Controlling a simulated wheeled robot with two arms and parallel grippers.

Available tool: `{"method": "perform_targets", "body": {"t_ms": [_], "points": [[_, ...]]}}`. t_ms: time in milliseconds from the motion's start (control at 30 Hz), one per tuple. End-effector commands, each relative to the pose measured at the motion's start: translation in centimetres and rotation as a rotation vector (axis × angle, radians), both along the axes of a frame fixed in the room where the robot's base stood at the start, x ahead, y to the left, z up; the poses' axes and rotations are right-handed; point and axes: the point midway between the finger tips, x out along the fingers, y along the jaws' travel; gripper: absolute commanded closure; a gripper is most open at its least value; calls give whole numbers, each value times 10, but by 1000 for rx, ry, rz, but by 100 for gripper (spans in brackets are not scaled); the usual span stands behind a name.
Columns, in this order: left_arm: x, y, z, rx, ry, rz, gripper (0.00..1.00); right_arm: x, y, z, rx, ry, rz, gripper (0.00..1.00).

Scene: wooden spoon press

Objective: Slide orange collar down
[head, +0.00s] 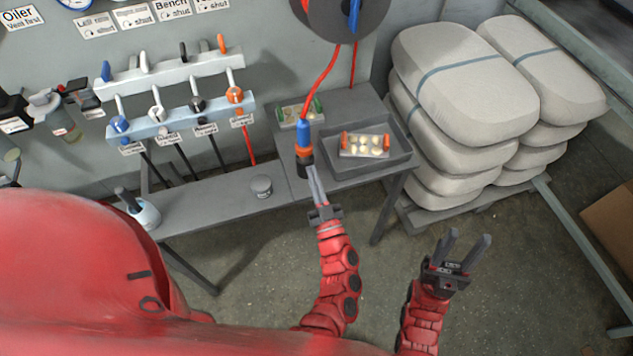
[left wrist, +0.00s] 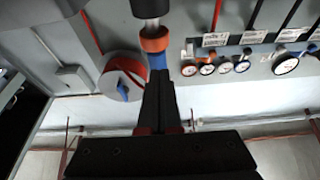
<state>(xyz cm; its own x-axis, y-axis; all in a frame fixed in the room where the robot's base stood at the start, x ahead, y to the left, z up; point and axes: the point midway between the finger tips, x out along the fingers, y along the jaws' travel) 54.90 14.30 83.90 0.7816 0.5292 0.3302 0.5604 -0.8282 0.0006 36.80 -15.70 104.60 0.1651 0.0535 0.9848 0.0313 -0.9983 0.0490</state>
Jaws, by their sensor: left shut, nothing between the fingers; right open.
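The orange collar (head: 304,151) is a ring around the lower end of an upright blue fitting (head: 303,132), which hangs on the red hose above the bench. A dark cylindrical part (head: 304,164) is below the collar. In the left wrist view, which looks upside down, the orange collar (left wrist: 154,40) sits between a silver neck (left wrist: 152,24) and the blue body. My left gripper (head: 311,170) is shut and empty, with its tips close to the collar; I cannot tell whether they touch it. My right gripper (head: 469,236) is open and empty, away to the right over the floor.
A grey tray (head: 398,168) with a small box of pale pieces (head: 366,145) stands right of the fitting. A round tin (head: 261,186) is on the bench to the left. A valve rack (head: 180,117) is on the wall, and stacked sacks (head: 465,80) stand right.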

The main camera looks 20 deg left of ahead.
Motion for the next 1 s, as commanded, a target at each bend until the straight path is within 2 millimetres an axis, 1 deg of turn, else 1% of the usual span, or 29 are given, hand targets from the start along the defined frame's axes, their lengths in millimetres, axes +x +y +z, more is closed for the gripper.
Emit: {"method": "perform_targets", "body": {"t_ms": [33, 200, 333, 467, 767, 933, 1000], "points": [[8, 5, 7, 2, -2, 0, 100, 0, 0, 5, 0, 0, 0, 54], [28, 19, 15, 2, -3, 1, 100, 0, 0, 11, 0, 0, 0, 54], [37, 25, 16, 1, 1, 0, 100, 0, 0, 13, 0, 0, 0, 54], [40, 27, 17, 2, 1, 0, 100, 0, 0, 14, 0, 0, 0, 54], [40, 28, 15, 1, 1, -1, 100, 0, 0, 12, 0, 0, 0, 54], [40, 28, -5, 0, 3, 1, 100, 0, 0, -5, 0, 0, 0, 54], [40, 27, -8, 0, 1, 0, 100, 0, 0, -7, 0, 0, 0, 54]]}}
